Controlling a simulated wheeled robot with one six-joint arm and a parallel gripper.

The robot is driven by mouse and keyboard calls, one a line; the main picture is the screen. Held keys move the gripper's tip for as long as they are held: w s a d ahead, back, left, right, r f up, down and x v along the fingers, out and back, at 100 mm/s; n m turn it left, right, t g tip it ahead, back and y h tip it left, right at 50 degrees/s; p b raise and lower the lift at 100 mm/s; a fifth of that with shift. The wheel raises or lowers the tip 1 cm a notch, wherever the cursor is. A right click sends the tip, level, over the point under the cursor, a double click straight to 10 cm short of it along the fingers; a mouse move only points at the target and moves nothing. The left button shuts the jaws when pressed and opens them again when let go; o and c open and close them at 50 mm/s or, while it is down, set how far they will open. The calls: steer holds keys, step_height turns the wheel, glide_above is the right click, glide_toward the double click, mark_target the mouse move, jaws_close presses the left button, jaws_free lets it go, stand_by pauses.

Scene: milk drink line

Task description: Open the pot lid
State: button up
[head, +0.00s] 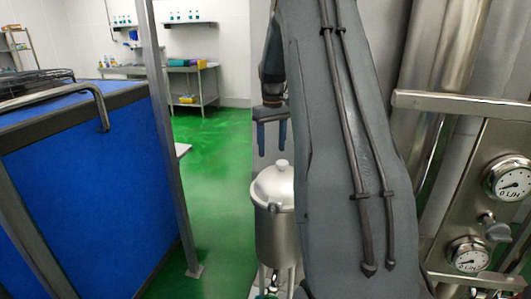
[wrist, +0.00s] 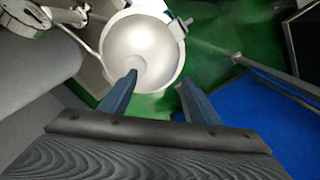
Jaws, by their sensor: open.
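The metal pot (head: 275,235) stands beyond my arm in the head view, with its right side hidden by the arm. Its domed lid (head: 272,185) sits on top, with a pale round knob (head: 282,165). My gripper (head: 272,150) hangs above the lid, fingers pointing down, open and empty. In the wrist view the pale round lid (wrist: 140,45) lies beyond the fingers, and its knob (wrist: 134,64) shows close to the left fingertip. My gripper (wrist: 158,80) is open there too. I cannot tell whether the left finger touches the knob.
A blue-sided unit (head: 85,180) with a metal post (head: 165,130) stands at the left. A steel panel with gauges (head: 508,178) is close at the right. A bench (head: 200,85) stands at the back. The green floor (head: 215,170) between is clear.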

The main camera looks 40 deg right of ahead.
steer(key=shift+s+a+f, duration=0.1)
steer(key=shift+a+f, duration=0.1)
steer(key=shift+a, duration=0.5)
steer(key=shift+s+a+f, duration=0.1)
steer(key=shift+a+f, duration=0.05)
steer(key=shift+a, duration=0.55)
steer(key=shift+a, duration=0.1)
